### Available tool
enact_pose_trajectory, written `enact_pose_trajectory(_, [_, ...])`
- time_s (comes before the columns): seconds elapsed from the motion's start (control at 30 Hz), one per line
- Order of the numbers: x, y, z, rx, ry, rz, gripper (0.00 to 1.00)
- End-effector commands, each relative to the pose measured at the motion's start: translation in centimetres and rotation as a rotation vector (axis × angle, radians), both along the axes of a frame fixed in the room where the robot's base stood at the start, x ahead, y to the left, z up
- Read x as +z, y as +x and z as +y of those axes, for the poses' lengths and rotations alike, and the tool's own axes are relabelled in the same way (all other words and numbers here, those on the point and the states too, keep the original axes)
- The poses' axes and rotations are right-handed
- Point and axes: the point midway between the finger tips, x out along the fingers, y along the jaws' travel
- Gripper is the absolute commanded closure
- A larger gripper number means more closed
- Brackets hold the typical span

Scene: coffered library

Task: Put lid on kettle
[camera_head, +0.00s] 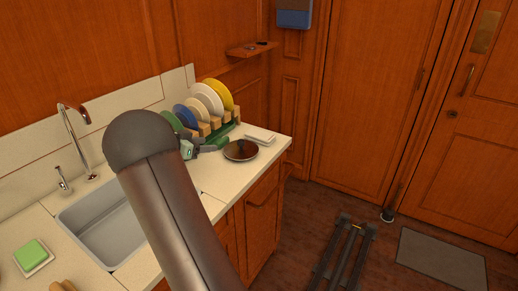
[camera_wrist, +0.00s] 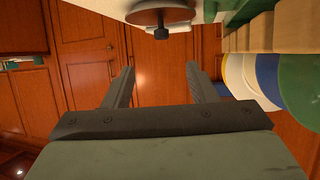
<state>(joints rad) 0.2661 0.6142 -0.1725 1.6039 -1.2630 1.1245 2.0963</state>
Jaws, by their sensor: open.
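The lid is a brown, shallow round disc with a black knob. In the wrist view, which shows the scene upside down, the lid (camera_wrist: 160,16) lies at the top centre, knob side up. In the head view the dark round lid (camera_head: 241,150) lies flat on the counter, right of the sink and in front of the dish rack. My gripper (camera_wrist: 160,69) is open, with nothing between its two dark fingers. The lid is beyond the fingers and apart from them. In the head view my arm partly hides the gripper area. I see no kettle in either view.
A dish rack (camera_head: 219,131) with several coloured plates stands behind the lid, close to my gripper. A flat white item (camera_head: 260,137) lies beside the lid. The sink (camera_head: 100,222), tap (camera_head: 72,135) and green sponge (camera_head: 30,253) are to the left. The counter's right edge is near the lid.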

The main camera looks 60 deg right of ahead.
Motion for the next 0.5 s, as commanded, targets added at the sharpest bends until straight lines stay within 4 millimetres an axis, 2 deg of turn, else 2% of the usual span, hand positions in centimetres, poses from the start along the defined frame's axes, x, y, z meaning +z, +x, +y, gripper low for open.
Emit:
enact_pose_trajectory(0.17, [-0.7, -0.4, -2.3, -0.008, -0.012, -0.009, 0.48])
enact_pose_trajectory(0.5, [-3.5, -1.8, -8.9, -0.009, -0.009, -0.009, 0.48])
